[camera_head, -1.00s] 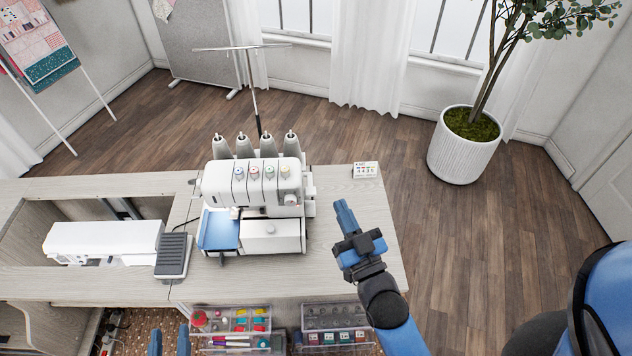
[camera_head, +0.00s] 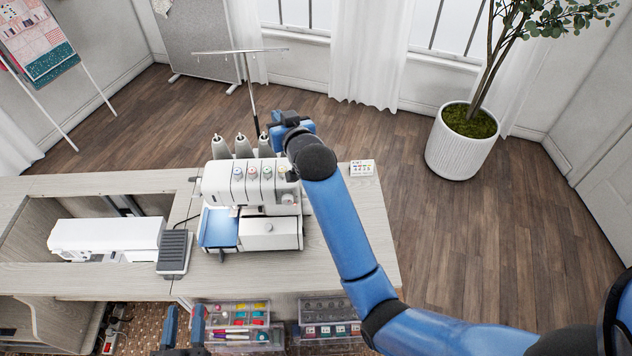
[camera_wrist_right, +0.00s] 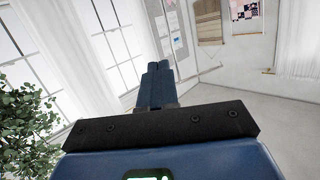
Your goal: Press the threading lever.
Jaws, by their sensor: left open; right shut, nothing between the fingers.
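The white serger (camera_head: 271,226) stands on the cabinet top, with coloured dials along its upper front and a blue plate at its left. I cannot make out the threading lever on it. My right gripper is shut and empty; its closed blue fingers (camera_wrist_right: 157,72) show in the right wrist view, pointing towards the windows and far wall. In the head view the right wrist is above the rear right of the serger, covering part of its upper right side and a thread cone. My left gripper (camera_head: 184,322) is open and empty at the bottom edge, in front of the cabinet.
A grey foot pedal (camera_head: 174,252) and a white sewing machine (camera_head: 105,238) are left of the serger. A small white card (camera_head: 362,168) lies at the back right. Clear organiser boxes (camera_head: 330,318) sit below the front edge. The right cabinet top is partly under my arm.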

